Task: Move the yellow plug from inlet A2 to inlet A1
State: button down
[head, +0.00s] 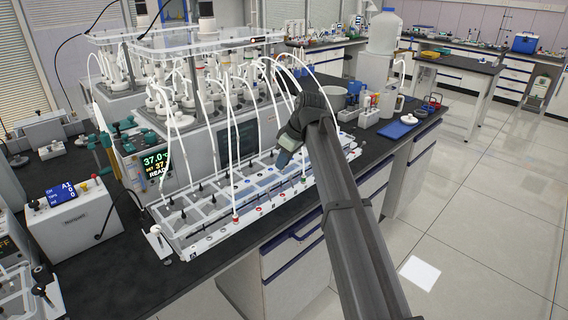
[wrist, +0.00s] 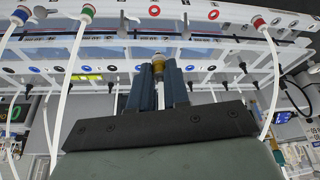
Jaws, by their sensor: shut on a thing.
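My gripper (wrist: 158,72) is shut on a small plug with a yellow-brown band (wrist: 157,63), seen between the fingertips in the wrist view. A pale tip shows beyond the fingers. In the head view my gripper (head: 284,152) is over the right half of the long white rack (head: 205,243), and the plug cannot be made out there. Coloured ring inlets line the rack's rim; one red-ringed inlet (wrist: 154,10) lies beyond the plug in the wrist view. Which inlets are A1 and A2 cannot be read. Whether the plug touches an inlet is unclear.
More white tubes arch from the reactors (head: 185,90) behind the rack. A controller box (head: 70,215) stands left.

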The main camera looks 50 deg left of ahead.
jog(key=shift+r, duration=1.55)
dwell(0.4)
jog(key=shift+r, duration=0.7)
jog(key=s, duration=1)
dwell(0.3)
jog(key=shift+f, duration=0.1)
jog(key=shift+f, duration=6.1)
jog(key=shift+f, duration=0.2)
